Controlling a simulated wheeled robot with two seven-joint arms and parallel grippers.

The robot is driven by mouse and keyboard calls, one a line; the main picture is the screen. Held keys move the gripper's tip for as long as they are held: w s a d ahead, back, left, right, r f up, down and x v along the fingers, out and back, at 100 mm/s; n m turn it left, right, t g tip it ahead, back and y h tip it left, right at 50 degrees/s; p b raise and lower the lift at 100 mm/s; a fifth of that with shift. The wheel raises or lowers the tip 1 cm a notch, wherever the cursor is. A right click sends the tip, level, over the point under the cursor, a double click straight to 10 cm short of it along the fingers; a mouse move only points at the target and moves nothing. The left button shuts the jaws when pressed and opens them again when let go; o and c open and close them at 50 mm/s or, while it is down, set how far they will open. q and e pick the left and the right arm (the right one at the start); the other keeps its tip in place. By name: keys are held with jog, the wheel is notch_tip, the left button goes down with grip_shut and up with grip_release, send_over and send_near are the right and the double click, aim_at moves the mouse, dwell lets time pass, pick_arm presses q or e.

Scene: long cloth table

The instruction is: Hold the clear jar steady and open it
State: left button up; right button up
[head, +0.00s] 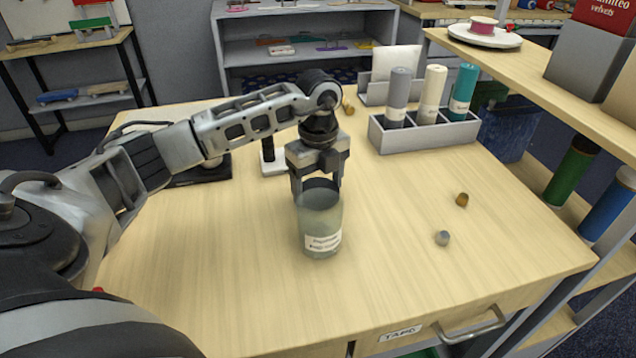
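The clear jar (320,228) stands upright on the table in the middle of the head view. It is greenish and see-through, with a white printed label on its front. My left gripper (318,184) points straight down over the jar, its two fingers apart at either side of the jar's top. Whether the fingers press on it or only stand around it, I cannot tell. The gripper partly hides the top, and the lid is hard to make out. My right gripper is not in view.
A grey divided holder (425,137) with several rolls stands at the back right. Two small knobs, brown (461,199) and grey (442,238), lie right of the jar. A dark object (203,172) and a white-based stand (274,160) are behind my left arm. The front table is clear.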

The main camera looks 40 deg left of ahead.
pick_arm(q)
jog(key=shift+f, duration=0.2)
jog(key=shift+f, duration=0.1)
jog(key=o, duration=1.1)
jog(key=shift+c, duration=0.2)
notch_tip(320, 180, up, 12)
jog(key=shift+b, duration=0.35)
